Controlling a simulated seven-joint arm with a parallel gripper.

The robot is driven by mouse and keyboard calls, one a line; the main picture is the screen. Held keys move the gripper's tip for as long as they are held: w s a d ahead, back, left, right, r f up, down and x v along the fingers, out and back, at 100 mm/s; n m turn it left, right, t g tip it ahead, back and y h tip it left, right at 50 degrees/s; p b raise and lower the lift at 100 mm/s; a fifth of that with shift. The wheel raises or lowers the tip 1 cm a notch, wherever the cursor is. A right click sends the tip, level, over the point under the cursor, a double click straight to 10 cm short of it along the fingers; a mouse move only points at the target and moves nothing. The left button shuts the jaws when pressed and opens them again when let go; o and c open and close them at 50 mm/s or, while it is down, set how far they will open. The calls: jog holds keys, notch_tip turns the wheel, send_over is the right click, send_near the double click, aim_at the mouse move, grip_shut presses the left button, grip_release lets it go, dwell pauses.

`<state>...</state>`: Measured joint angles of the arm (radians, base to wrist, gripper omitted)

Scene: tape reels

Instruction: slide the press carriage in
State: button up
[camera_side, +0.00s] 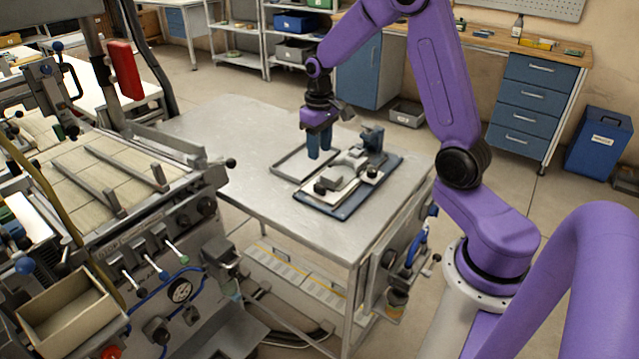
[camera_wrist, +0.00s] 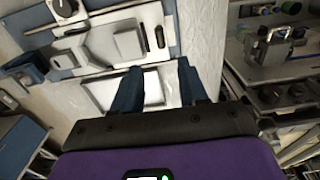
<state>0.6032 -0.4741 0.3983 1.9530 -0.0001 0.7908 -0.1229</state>
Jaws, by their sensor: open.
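A small press-like fixture (camera_side: 348,172) sits on a dark blue base plate (camera_side: 385,178) on the metal table. It has a grey body, dark knobs and a blue upright block (camera_side: 372,138) at its back right. I cannot tell which part is the carriage. My gripper (camera_side: 320,155) points down just behind and left of the fixture, with its blue fingers apart and empty. In the wrist view the fingers (camera_wrist: 158,88) are spread over a pale rectangular frame (camera_wrist: 97,97), and the fixture (camera_wrist: 115,42) lies beyond them at upper left. Contact with the frame cannot be judged.
The pale frame (camera_side: 290,172) lies flat left of the fixture. The metal table (camera_side: 225,125) is clear on its left side. A large machine with levers (camera_side: 130,235) stands at the left. Blue drawers (camera_side: 535,100) stand behind at right.

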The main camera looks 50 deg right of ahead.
aim_at(320, 186)
notch_tip(320, 186, down, 12)
dwell(0.5)
grip_shut()
